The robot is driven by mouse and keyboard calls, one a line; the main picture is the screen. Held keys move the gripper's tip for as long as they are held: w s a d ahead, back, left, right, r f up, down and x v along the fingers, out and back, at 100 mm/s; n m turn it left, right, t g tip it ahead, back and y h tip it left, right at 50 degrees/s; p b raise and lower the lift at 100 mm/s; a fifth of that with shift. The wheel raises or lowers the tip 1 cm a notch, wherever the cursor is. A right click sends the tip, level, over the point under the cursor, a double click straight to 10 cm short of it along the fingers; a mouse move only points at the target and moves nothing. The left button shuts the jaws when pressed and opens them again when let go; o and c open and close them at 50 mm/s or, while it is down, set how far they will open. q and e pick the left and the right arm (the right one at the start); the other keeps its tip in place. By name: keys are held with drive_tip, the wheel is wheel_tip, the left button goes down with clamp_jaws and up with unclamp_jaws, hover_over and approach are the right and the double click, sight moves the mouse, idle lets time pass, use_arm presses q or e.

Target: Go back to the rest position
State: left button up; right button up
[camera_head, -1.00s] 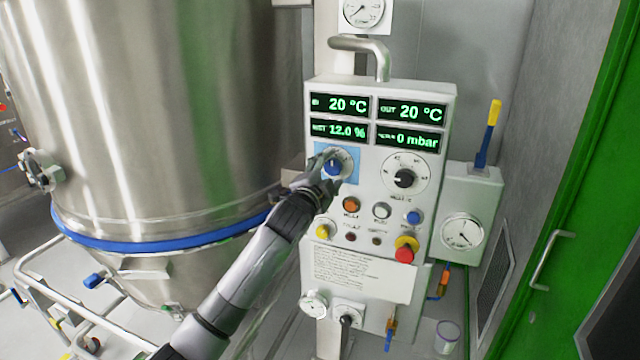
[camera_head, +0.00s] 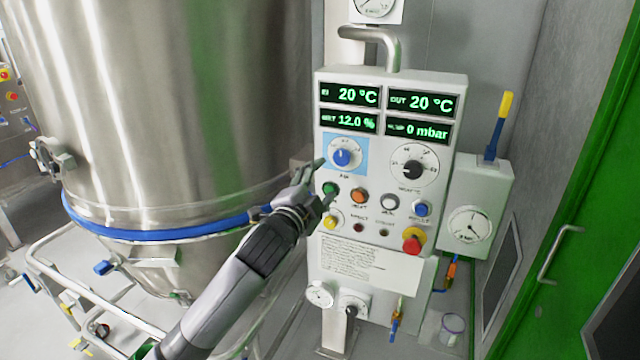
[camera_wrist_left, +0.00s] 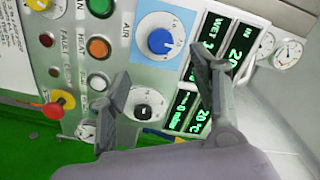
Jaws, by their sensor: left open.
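My left gripper (camera_head: 318,178) is in front of the left side of the white control panel (camera_head: 375,180), just below and left of the blue air knob (camera_head: 342,157). Its fingers are apart and nothing is between them. In the left wrist view, the open fingers (camera_wrist_left: 165,95) frame the panel face, and the blue knob (camera_wrist_left: 160,41) sits beyond them on its light-blue backing, clear of both fingers. My right gripper is not in view.
A large steel vessel (camera_head: 170,100) with a blue band stands at left above a pipe frame (camera_head: 75,290). The panel carries a black knob (camera_head: 412,168), several buttons and a red emergency stop (camera_head: 412,243). A box with a blue-yellow lever (camera_head: 498,125) and a green door (camera_head: 590,200) stand at right.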

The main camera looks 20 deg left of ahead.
use_arm(q)
drive_tip(key=shift+f, duration=0.15)
wheel_tip(320, 180, down, 30)
drive_tip(key=a+n+g+b, duration=0.3)
drive_tip(key=g, duration=0.2)
drive_tip(key=s+f+n+g+b, duration=0.1)
drive_tip(key=s+f, duration=0.3)
drive_tip(key=f, duration=0.4)
drive_tip(key=s+f+n+g+y, duration=0.1)
drive_tip(key=s+f, duration=0.2)
drive_tip(key=f, duration=0.4)
drive_tip(key=s+f+n+g+b, duration=0.15)
drive_tip(key=s+f, duration=0.25)
drive_tip(key=f, duration=0.4)
drive_tip(key=s+f+n+g+b, duration=0.2)
drive_tip(key=s+f+g, duration=0.3)
drive_tip(key=s+f, duration=1.75)
drive_tip(key=s+d+f+g, duration=0.1)
drive_tip(key=s+f, duration=0.1)
drive_tip(key=s, duration=0.6)
drive_tip(key=s+f+n+g, duration=0.1)
drive_tip(key=s+f, duration=0.2)
drive_tip(key=s, duration=0.5)
drive_tip(key=s+d+f+n+g+b, duration=0.1)
drive_tip(key=s+f, duration=0.1)
drive_tip(key=s, duration=0.6)
drive_tip(key=shift+s+d+f, duration=0.3)
drive_tip(key=shift+d+f, duration=0.05)
drive_tip(key=shift+w+g, duration=0.15)
drive_tip(key=shift+g, duration=0.1)
